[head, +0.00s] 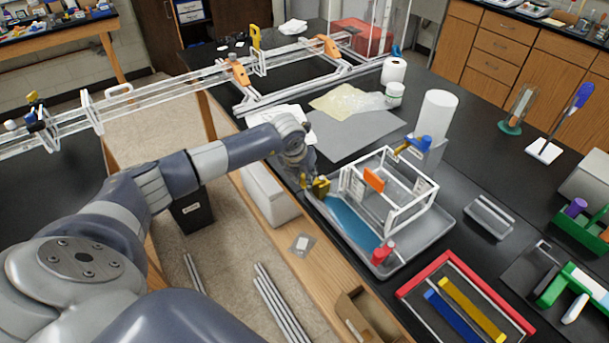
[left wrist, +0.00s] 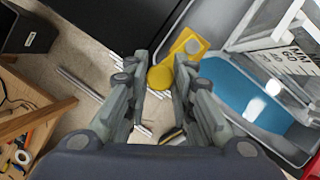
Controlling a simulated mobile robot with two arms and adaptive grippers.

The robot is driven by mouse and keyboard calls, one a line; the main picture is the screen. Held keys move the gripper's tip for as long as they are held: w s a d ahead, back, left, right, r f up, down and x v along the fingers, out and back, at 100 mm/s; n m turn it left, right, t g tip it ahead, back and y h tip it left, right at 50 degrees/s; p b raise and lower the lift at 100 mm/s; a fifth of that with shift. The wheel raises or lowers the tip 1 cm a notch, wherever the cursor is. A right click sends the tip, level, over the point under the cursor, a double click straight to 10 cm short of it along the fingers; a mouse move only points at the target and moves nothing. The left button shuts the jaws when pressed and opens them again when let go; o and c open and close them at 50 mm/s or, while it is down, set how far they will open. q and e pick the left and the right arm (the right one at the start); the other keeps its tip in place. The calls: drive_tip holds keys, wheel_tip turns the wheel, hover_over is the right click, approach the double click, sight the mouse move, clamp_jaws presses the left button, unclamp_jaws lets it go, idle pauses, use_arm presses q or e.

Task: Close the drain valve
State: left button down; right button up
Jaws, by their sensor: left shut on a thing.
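A yellow knob (left wrist: 160,77) with a square yellow plate (left wrist: 188,43) behind it sits at the near left edge of the grey tray in the left wrist view. It looks like a valve handle; no label is readable. In the head view the yellow part (head: 321,187) shows beside the tray. My left gripper (left wrist: 163,72) has its two fingers around the yellow knob and is shut on it. In the head view the left gripper (head: 306,178) is at the tray's left corner and partly hides the yellow part. My right gripper is in neither view.
The grey tray (head: 440,232) holds blue water (head: 350,222) and a white-edged frame box (head: 410,205). A red fitting (head: 382,252) stands at its front corner, a blue-handled one (head: 420,143) behind. The bench edge drops to the floor on the left.

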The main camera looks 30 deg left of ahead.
use_arm(q)
drive_tip(key=shift+a+f+m+b, duration=0.2)
drive_tip(key=shift+m+b, duration=0.1)
drive_tip(key=shift+b, duration=0.2)
drive_tip(key=w+a+m+g+h+b, duration=0.2)
drive_tip(key=w+m+h+b, duration=0.2)
drive_tip(key=m+b, duration=1)
drive_tip(key=shift+w+r+g+h+b, duration=0.35)
drive_tip(key=shift+w+b, duration=0.25)
drive_tip(key=shift+w, duration=0.65)
drive_tip(key=shift+f+m, duration=0.1)
drive_tip(key=shift+m, duration=0.3)
drive_tip(key=c, duration=1.4)
unclamp_jaws()
drive_tip(key=v, duration=1.2)
